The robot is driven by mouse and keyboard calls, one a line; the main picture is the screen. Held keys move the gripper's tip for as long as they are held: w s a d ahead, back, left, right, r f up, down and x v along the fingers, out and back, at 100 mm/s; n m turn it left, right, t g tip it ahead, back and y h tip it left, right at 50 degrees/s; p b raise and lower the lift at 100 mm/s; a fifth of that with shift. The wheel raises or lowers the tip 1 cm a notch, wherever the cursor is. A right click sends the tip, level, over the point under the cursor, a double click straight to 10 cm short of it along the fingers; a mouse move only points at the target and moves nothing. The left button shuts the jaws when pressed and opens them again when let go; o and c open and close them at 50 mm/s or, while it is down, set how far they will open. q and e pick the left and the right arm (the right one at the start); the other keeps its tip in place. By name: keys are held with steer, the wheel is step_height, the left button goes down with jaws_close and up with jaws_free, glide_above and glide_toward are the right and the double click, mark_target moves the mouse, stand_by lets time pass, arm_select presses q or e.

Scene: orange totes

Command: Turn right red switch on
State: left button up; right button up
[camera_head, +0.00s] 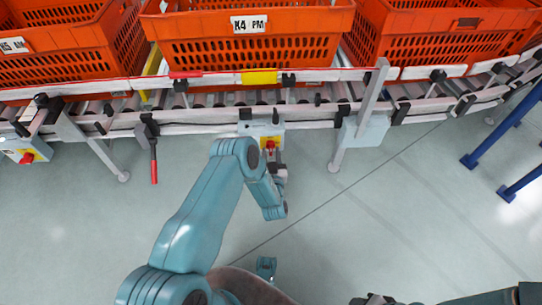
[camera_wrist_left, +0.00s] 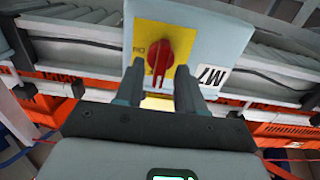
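The right red switch (camera_head: 270,146) sits on a yellow plate on a grey box under the conveyor edge, near the middle of the head view. In the left wrist view the red knob (camera_wrist_left: 160,56) shows close up on its yellow plate, with the box labelled M7. My left gripper (camera_head: 274,163) is at this switch; in the left wrist view the left gripper (camera_wrist_left: 160,70) is open, with one finger each side of the knob's lower part. I cannot tell whether they touch it. My right gripper (camera_head: 374,299) is only partly visible at the bottom edge, away from the switch.
Another red switch (camera_head: 27,158) is at the far left. Orange totes (camera_head: 250,52) stand on the conveyor. A red-handled lever (camera_head: 154,166) hangs below it, and a grey box (camera_head: 364,130) is on a support leg to the right. Blue posts (camera_head: 500,130) stand right; the floor between is clear.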

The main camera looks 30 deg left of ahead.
arm_select(q)
jaws_close()
steer(key=shift+m, duration=0.3)
steer(key=m, duration=0.5)
steer(key=m+b, duration=0.1)
steer(key=m, duration=0.5)
steer(key=m+b, duration=0.1)
steer(key=m, duration=0.5)
steer(key=shift+w+d+f, duration=0.2)
steer(key=shift+f, duration=0.15)
stand_by(0.3)
